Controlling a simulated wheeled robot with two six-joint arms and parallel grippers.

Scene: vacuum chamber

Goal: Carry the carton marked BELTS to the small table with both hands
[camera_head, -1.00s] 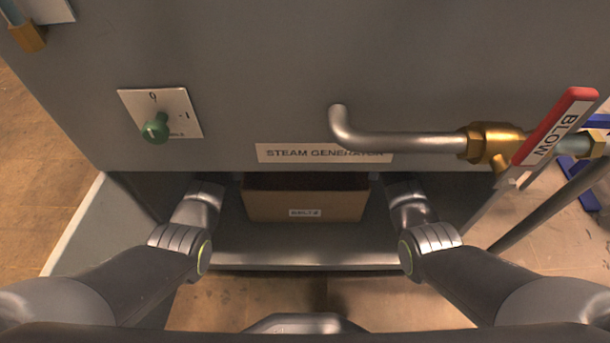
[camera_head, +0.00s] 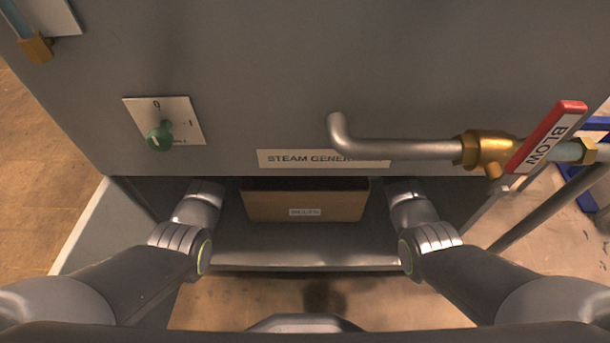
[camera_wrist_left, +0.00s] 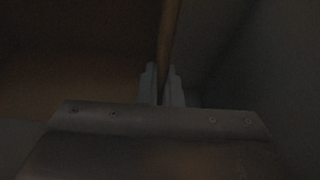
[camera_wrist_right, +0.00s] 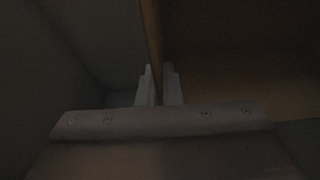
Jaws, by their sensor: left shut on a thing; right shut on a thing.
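The carton (camera_head: 305,203) is a brown box with a small white label on its front, seen under the lower edge of the grey machine; the label print is too small to read surely. My left gripper (camera_wrist_left: 162,85) is shut on a thin upright carton wall, which shows in the left wrist view (camera_wrist_left: 170,35). My right gripper (camera_wrist_right: 158,85) is shut on the opposite wall, seen in the right wrist view (camera_wrist_right: 152,35). In the head view both fingertips are hidden. I cannot tell whether the carton touches the shelf (camera_head: 305,243) below it.
The machine front, signed STEAM GENERATOR (camera_head: 290,159), overhangs the carton. A green knob (camera_head: 160,136) is at left. Bare floor shows in front of the shelf.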

